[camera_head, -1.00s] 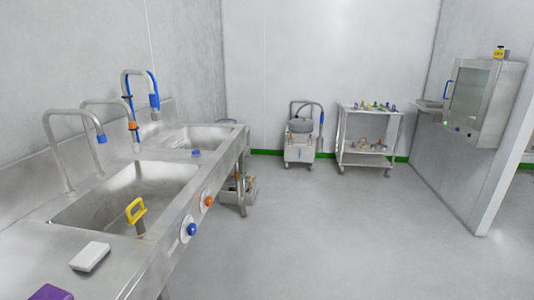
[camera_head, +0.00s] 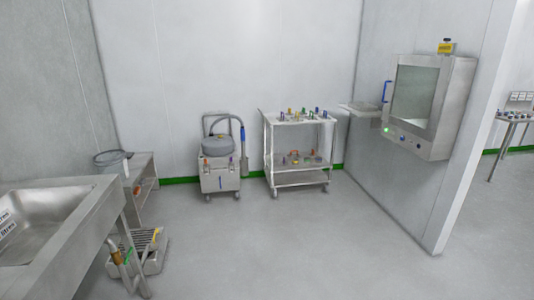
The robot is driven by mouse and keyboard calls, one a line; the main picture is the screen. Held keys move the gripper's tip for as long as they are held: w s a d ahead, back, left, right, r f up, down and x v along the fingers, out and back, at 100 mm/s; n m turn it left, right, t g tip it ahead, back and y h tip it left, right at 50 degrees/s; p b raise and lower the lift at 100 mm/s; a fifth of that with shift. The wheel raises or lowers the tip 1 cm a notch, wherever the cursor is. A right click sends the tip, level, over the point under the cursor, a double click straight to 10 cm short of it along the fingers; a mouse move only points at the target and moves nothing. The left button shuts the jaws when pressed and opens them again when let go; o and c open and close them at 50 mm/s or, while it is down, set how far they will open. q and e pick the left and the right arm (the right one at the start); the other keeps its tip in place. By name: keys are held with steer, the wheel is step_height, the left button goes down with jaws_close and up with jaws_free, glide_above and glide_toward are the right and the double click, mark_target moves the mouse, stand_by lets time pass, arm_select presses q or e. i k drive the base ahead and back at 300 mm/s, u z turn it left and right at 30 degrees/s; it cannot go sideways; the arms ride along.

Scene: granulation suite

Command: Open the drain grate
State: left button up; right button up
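A low metal unit with a slatted grate (camera_head: 136,244) on top sits on the floor at the lower left, just beyond the near sink's legs. I take this to be the drain grate. A small yellow part (camera_head: 155,238) shows at its right side. The sink leg and a brass-coloured fitting with a green band (camera_head: 119,258) stand in front of its left part. The slats appear to lie over the unit, but the picture is too small to tell how they are seated. Neither of my grippers is in view.
A steel sink bench (camera_head: 60,215) fills the left edge. A low shelf stand (camera_head: 140,175) is behind the grate. A wheeled vacuum-like unit (camera_head: 219,175) and a two-tier trolley (camera_head: 300,180) stand along the back wall. Open grey floor (camera_head: 300,245) lies to the right.

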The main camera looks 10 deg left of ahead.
mark_target(152, 236)
steer(key=i, duration=2.4)
steer(key=u, duration=1)
steer(key=i, duration=2.35)
steer(key=u, duration=0.75)
